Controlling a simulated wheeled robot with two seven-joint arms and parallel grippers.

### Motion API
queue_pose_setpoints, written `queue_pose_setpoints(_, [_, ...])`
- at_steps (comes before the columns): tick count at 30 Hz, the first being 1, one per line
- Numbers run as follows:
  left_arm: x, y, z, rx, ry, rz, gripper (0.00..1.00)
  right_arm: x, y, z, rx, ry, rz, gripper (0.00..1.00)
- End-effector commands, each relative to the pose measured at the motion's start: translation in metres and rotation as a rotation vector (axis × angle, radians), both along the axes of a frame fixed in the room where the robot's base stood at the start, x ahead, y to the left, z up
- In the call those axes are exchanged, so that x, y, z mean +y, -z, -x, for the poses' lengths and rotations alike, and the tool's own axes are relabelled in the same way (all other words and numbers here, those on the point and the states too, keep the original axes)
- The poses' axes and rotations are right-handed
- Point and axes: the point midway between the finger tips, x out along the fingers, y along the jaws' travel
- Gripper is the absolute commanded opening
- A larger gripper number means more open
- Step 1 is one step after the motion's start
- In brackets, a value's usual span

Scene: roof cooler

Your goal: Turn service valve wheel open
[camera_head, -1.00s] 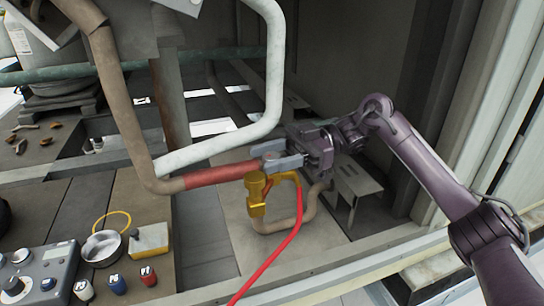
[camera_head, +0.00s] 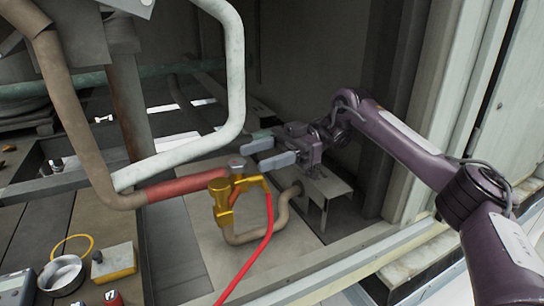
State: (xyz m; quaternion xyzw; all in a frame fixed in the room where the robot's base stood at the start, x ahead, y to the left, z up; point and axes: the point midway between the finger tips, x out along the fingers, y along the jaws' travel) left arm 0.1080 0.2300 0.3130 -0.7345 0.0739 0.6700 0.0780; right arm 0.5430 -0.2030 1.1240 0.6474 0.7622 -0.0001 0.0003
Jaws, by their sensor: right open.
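A brass service valve (camera_head: 222,197) stands on the pipework at the middle of the head view. A small grey cap or wheel (camera_head: 237,163) sits just above and behind it; its exact form is too small to tell. A red hose (camera_head: 262,250) runs down from the brass fitting. My right gripper (camera_head: 251,159) is open and empty, with its two grey fingers pointing left at the grey wheel. The fingertips are just right of the wheel and look apart from it. My left gripper is out of view.
A red-banded pipe (camera_head: 187,184) meets the valve from the left, and a pale bent pipe (camera_head: 235,85) rises behind. A grey metal bracket (camera_head: 325,187) stands below my right wrist. A yellow-sided box (camera_head: 113,263) and a round dish (camera_head: 62,274) lie at lower left.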

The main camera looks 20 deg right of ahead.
Motion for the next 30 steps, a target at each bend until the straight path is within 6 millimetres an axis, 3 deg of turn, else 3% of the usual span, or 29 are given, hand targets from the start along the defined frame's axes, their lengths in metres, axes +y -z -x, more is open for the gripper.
queue_pose_setpoints(13, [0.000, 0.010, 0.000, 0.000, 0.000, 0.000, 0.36, -0.020, 0.000, -0.004, -0.001, -0.003, 0.001, 0.53])
queue_pose_setpoints(30, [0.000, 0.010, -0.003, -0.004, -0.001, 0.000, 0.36, -0.022, 0.000, -0.004, 0.000, -0.002, 0.000, 0.52])
